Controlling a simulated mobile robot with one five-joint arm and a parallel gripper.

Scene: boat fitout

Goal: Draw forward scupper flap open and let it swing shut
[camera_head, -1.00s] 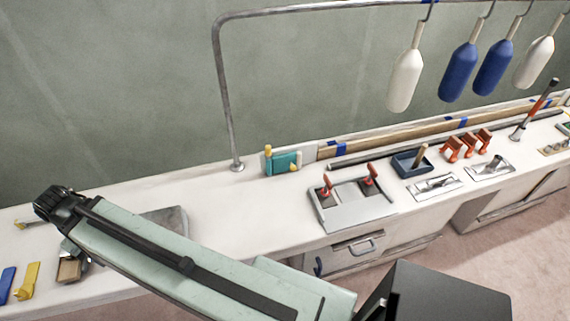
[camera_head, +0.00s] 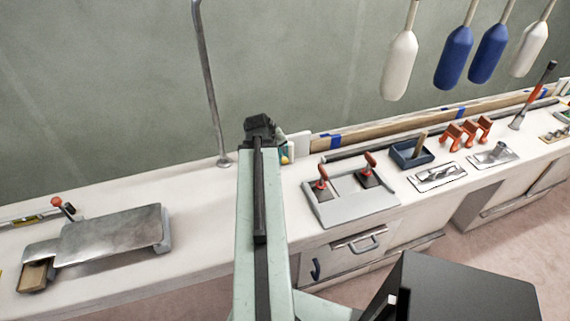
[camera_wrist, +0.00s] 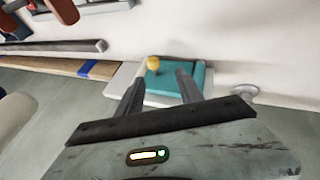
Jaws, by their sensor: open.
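A teal panel with a yellow knob (camera_wrist: 153,63) on a white plate looks like the scupper flap, though no label shows which one it is. The teal panel (camera_wrist: 181,78) fills the space ahead of my fingers in the wrist view. In the head view the white plate (camera_head: 299,144) shows just right of my arm's end, which hides most of the teal part. My gripper (camera_wrist: 160,77) is open and empty.
A metal rail post (camera_head: 212,90) stands just left of my arm. A grey tray with two red-handled levers (camera_head: 345,197) is to the right, then a blue box (camera_head: 410,153) and orange brackets (camera_head: 466,133). Bottle-shaped fenders (camera_head: 400,65) hang above. A metal plate (camera_head: 108,234) lies at left.

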